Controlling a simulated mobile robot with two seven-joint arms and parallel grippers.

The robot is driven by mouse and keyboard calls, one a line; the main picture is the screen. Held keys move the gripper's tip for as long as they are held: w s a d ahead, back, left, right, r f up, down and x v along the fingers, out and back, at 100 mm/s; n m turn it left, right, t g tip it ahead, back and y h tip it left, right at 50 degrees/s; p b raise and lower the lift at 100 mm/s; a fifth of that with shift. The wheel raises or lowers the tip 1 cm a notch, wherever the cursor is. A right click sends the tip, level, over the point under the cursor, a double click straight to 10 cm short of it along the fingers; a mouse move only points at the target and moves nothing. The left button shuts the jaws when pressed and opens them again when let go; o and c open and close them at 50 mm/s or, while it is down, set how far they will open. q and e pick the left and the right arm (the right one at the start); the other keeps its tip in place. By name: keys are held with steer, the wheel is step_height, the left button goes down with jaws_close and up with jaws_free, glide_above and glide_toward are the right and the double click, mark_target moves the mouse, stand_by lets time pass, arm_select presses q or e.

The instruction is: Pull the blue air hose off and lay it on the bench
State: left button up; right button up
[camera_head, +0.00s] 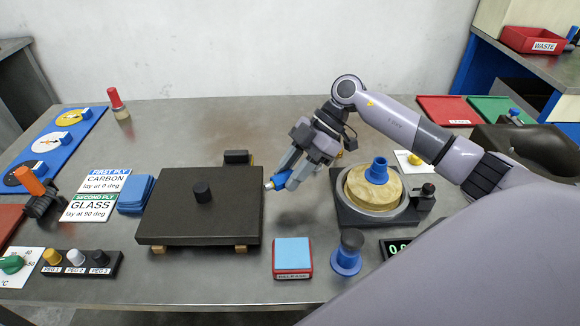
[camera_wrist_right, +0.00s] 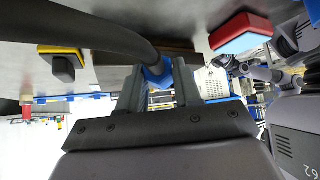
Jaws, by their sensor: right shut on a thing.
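My right gripper (camera_head: 283,178) is shut on the blue air hose end (camera_head: 280,181), close to the right edge of the dark press plate (camera_head: 165,215). A pale tip shows at the left of the blue end; I cannot tell whether it touches the plate. In the right wrist view the blue end (camera_wrist_right: 157,73) sits between the fingertips of my right gripper (camera_wrist_right: 158,85), and a thick dark tube (camera_wrist_right: 100,32) curves away from it to the upper left. The bench (camera_head: 300,220) is bare below the gripper. My left gripper is not in view.
A red-and-blue block (camera_head: 292,256) and a blue knobbed piece (camera_head: 346,255) stand at the front. A round pot device (camera_head: 345,205) is to the right. Blue sheets (camera_head: 136,194) and ply cards (camera_head: 88,208) lie left of the plate. The bench behind the plate is mostly clear.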

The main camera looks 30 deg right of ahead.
stand_by(0.3)
steer(key=shift+r+p, duration=0.2)
steer(key=shift+p, duration=0.5)
steer(key=shift+f+b, duration=0.4)
steer(key=shift+f, duration=1.25)
steer(key=shift+f, duration=0.4)
steer(key=shift+f+b, duration=0.35)
steer(key=shift+f, duration=0.3)
steer(key=o, duration=1.1)
steer(key=shift+o, duration=0.2)
